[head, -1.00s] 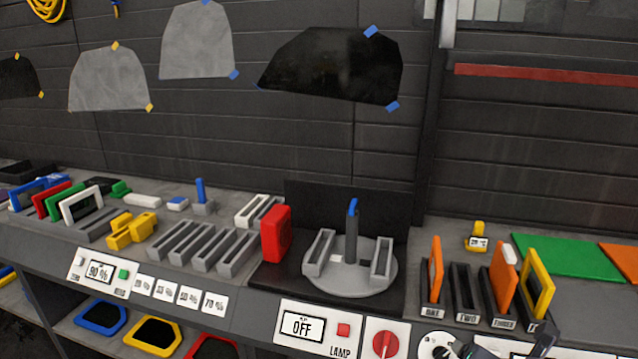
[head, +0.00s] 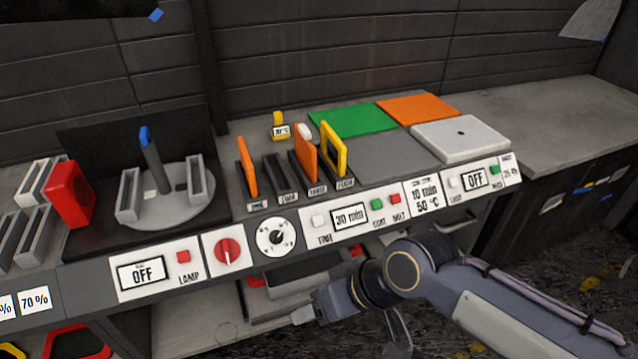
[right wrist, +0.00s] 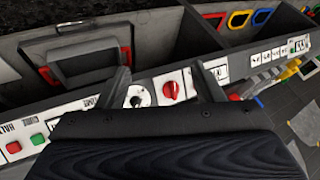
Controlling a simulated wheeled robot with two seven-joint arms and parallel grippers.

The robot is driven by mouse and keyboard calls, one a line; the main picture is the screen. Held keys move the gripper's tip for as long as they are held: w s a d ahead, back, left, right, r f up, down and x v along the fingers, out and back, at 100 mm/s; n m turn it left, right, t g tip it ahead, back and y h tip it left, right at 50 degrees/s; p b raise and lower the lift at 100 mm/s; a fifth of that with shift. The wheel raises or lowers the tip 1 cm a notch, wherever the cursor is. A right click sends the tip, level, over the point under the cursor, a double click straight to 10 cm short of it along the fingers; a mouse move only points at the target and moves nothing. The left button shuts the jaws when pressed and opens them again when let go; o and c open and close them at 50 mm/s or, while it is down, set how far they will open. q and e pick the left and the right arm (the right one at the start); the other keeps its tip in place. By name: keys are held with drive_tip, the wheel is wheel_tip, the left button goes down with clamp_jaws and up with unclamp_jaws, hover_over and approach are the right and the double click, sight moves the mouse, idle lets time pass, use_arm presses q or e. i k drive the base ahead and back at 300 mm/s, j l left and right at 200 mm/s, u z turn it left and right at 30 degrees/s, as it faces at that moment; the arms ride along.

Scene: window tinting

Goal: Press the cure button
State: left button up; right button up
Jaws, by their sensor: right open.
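A green button (head: 377,204) and a red button (head: 395,198) sit on the sloped front panel, right of a display reading 30 min (head: 350,216). The label under the green one is too small to read surely; the red one seems to read HALT. In the right wrist view the green button (right wrist: 38,139) shows at the lower left, outside the fingers. My right gripper (head: 303,314) is in front of and below the panel, apart from the buttons. In its wrist view the fingers (right wrist: 165,76) stand apart with nothing between them. My left gripper is out of view.
A white button (head: 319,220), a round dial (head: 275,237), a red knob (head: 229,250) and a red lamp button (head: 183,256) share the panel. Above stand slotted holders with orange and yellow frames (head: 334,148). A white plate (head: 459,139) lies at right. Below is an open shelf.

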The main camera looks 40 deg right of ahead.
sight(376, 205)
drive_tip(key=z, duration=0.4)
drive_tip(key=l+z, duration=0.1)
drive_tip(key=z, duration=0.65)
drive_tip(key=i+z, duration=0.1)
drive_tip(key=z, duration=0.3)
